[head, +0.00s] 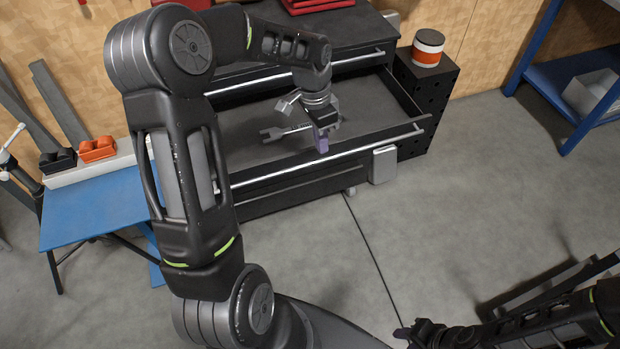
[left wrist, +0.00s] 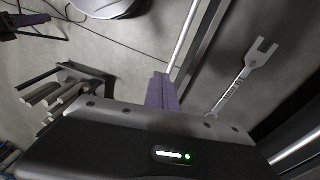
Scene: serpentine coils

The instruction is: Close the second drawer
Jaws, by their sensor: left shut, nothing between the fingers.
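The black tool cabinet (head: 350,28) has a lower drawer (head: 250,128) pulled out, with a long silver handle (head: 330,156) along its front edge. A grey wrench (head: 284,131) lies inside it, and the wrench also shows in the left wrist view (left wrist: 245,76). A drawer above, with its own handle (head: 290,74), looks shut. My left gripper (head: 321,144) points down just inside the open drawer's front, close to the handle. Its purple fingers (left wrist: 163,92) are together and empty; contact with the front is unclear. My right gripper (head: 408,334) is low at the bottom edge, its fingers mostly indistinct.
A black perforated box (head: 425,95) with an orange-and-white can (head: 427,47) stands right of the drawer. A blue table (head: 90,208) is at the left and a blue shelf (head: 560,88) at the right. The floor (head: 440,220) before the drawer is clear.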

